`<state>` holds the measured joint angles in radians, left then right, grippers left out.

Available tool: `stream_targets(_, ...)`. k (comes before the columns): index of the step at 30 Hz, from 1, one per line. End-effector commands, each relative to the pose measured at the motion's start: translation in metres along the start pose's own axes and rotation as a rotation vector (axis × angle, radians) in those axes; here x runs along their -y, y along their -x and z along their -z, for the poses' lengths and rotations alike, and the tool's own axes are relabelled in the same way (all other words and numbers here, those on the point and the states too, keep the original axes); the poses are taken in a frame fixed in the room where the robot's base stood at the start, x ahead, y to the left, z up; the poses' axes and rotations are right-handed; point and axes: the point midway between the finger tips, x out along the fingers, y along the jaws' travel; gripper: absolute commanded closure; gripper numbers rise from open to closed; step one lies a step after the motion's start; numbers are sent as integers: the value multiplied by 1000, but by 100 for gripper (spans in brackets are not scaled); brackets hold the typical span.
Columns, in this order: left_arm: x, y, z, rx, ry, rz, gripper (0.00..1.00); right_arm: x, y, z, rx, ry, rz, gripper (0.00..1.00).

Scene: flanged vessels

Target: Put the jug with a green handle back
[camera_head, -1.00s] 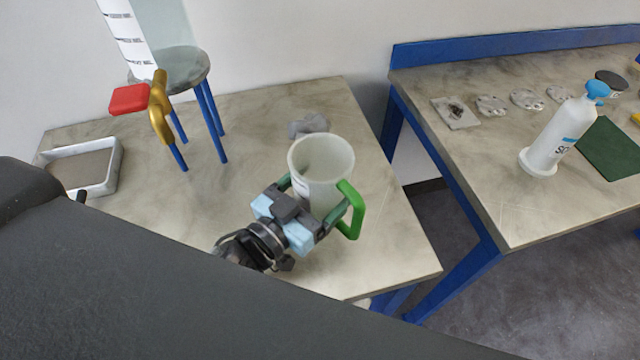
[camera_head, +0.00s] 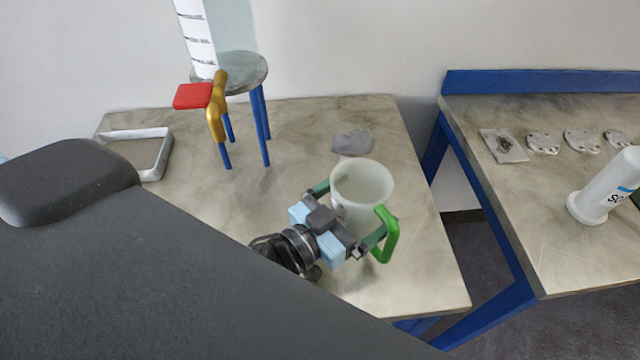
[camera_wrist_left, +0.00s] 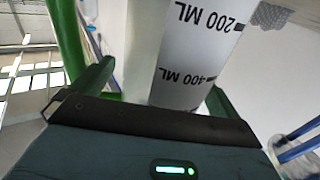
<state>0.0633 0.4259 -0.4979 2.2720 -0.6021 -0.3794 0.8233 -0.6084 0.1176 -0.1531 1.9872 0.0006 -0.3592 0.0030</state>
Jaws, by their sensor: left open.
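The white jug with a green handle (camera_head: 360,184) stands upright on the left table, near its right side. Its green handle (camera_head: 388,238) points toward the front right. My left gripper (camera_head: 352,208) is open, with its green fingers on either side of the jug's near side. In the left wrist view, the jug's wall with volume marks (camera_wrist_left: 195,60) fills the space between the open fingers, and the green handle (camera_wrist_left: 68,45) is outside them at left. I cannot tell whether the fingers touch the jug. My right gripper is not in view.
A grey lump (camera_head: 352,142) lies just behind the jug. A blue-legged stand (camera_head: 240,72) with a tall marked vessel and a red-and-gold tap stands at the back left. The right table (camera_head: 500,205) holds a white bottle (camera_head: 598,196) and flat discs.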

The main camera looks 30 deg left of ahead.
Motion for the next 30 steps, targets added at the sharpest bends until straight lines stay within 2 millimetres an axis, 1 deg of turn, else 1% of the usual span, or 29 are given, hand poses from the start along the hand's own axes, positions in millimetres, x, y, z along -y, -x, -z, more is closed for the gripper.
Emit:
stream_targets(1, -1, 8, -2, 3, 4, 0, 0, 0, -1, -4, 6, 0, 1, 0)
stream_targets(6, 0, 36, -6, 9, 6, 1, 0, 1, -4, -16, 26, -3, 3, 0)
stream_targets(11, 0, 60, -5, 8, 5, 1, 0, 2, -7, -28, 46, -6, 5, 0)
stream_targets(16, 0, 81, -3, 5, 4, 1, 0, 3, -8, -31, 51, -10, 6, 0)
stream_targets(19, 0, 93, -2, 4, 2, 1, 0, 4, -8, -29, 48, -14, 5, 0)
stream_targets(24, 0, 106, 1, -1, 2, 2, 0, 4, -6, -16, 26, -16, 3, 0)
stream_targets(30, 0, 116, 0, -1, 1, 1, 0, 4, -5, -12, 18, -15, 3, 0)
